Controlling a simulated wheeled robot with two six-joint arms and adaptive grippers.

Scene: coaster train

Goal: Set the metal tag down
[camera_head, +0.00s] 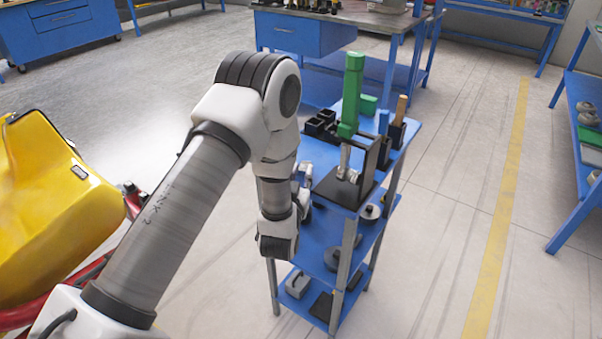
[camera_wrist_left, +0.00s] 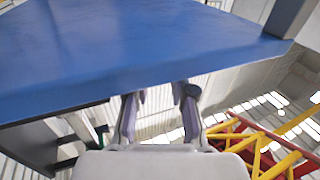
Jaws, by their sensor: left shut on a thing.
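My left gripper (camera_head: 302,184) is beside the left edge of the blue shelf cart (camera_head: 322,231), partly hidden behind my own wrist. In the left wrist view its two fingers (camera_wrist_left: 160,98) stand some way apart, close to a blue panel (camera_wrist_left: 150,45). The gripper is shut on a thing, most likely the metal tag. The tag itself is too small or too hidden to make out in either view. My right gripper is in neither view.
On the cart's top stand a green tool (camera_head: 352,92) over a black stand (camera_head: 366,171), black bins (camera_head: 320,123) and a blue-and-brown holder (camera_head: 399,123). Lower shelves hold grey discs and a box (camera_head: 297,284). A yellow coaster car (camera_head: 55,205) stands left. Floor right of the cart is clear.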

